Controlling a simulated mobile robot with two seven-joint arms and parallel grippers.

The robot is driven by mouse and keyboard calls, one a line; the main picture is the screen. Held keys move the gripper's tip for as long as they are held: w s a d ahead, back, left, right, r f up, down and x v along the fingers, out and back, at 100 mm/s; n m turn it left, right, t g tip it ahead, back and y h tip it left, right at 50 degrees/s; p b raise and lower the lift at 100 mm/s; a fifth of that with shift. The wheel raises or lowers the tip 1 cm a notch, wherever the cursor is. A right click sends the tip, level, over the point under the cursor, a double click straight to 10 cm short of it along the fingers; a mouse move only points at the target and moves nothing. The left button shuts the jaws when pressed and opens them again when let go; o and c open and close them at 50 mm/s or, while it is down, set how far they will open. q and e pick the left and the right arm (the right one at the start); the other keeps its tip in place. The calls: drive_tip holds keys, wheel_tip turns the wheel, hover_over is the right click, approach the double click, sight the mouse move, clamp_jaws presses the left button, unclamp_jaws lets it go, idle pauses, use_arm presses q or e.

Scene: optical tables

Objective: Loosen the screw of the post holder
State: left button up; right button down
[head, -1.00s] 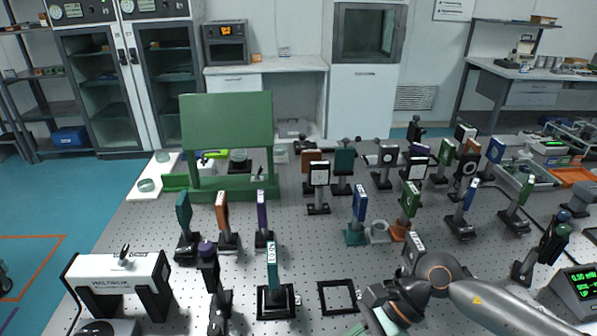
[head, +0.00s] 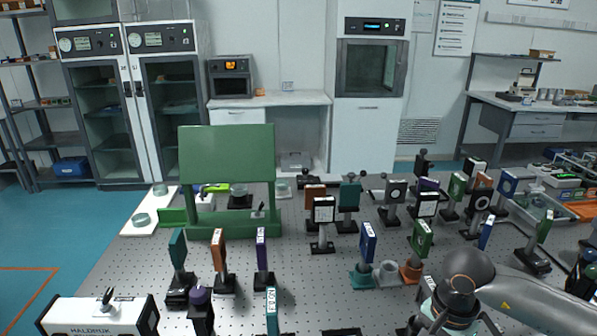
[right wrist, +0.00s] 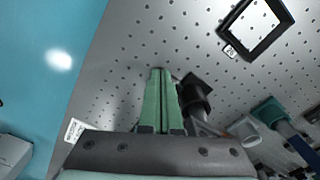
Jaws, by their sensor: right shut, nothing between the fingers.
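My right gripper (right wrist: 160,75) shows in the right wrist view as two green fingers pressed together, with nothing between them. A dark cylindrical post holder (right wrist: 195,95) stands just right of the fingers; I cannot tell whether they touch, and its screw is not clear. In the head view my right arm comes in from the right, and its fingertips are not visible. Several posts with plates stand in holders there, among them a teal one (head: 177,250), an orange one (head: 219,250) and a purple one (head: 261,250). My left gripper is not in view.
A green board (head: 227,153) stands at the back left of the perforated table. A white instrument (head: 95,316) is at the front left. A black square frame (right wrist: 232,50) lies on the table. Bare table lies between the posts at the centre.

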wheel_tip(320, 180, down, 3)
drive_tip(key=b, duration=0.2)
drive_tip(key=shift+f+b, duration=0.2)
drive_tip(key=shift+b, duration=0.1)
drive_tip(key=shift+r, duration=0.1)
drive_tip(key=shift+w+d, duration=0.3)
drive_tip(key=shift+d, duration=0.1)
idle(0.5)
drive_tip(key=shift+b, duration=0.5)
